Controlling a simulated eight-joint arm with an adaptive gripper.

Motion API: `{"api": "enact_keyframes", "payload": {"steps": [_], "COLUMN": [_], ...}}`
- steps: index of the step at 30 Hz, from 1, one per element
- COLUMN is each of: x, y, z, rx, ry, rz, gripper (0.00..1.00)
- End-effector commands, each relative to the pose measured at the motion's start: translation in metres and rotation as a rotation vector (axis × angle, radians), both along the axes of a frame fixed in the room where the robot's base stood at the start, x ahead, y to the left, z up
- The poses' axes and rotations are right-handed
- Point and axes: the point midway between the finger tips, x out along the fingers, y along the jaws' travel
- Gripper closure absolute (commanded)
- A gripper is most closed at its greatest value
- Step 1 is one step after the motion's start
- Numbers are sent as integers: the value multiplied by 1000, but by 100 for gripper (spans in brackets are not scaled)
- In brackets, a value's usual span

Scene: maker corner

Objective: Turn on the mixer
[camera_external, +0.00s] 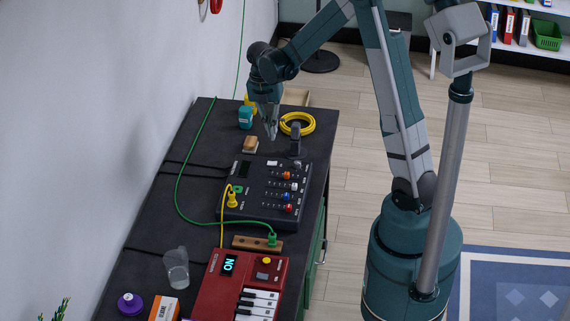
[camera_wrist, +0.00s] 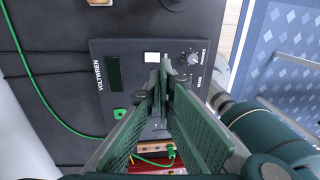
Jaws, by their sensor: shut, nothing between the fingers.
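The mixer (camera_external: 250,208) is a dark box on the black bench, with coloured knobs, a dark display and a white rectangular button (camera_external: 272,163) near its far edge. In the wrist view the mixer (camera_wrist: 130,48) fills the middle, with the white button (camera_wrist: 152,57) just beyond my fingertips and the dark display (camera_wrist: 113,72) to its left. My gripper (camera_external: 272,136) points down above the far end of the mixer, shut and empty. In the wrist view my gripper (camera_wrist: 163,84) covers part of the panel. I cannot tell whether it touches the mixer.
A red keyboard (camera_external: 225,285) with a lit display sits nearer. A clear cup (camera_external: 177,268) stands at the left.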

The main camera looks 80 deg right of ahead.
Motion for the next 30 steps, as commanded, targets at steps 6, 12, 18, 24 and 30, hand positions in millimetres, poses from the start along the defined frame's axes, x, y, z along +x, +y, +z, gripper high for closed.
{"api": "enact_keyframes", "payload": {"steps": [6,12,18,24,30], "x": [-3,-7,-10,-12,-13], "y": [0,0,0,0,0], "z": [-31,-58,-83,-101,-109], "rx": [0,0,0,0,0], "ry": [0,0,0,0,0], "rz": [0,0,0,0,0], "gripper": [100,100,100,100,100]}}
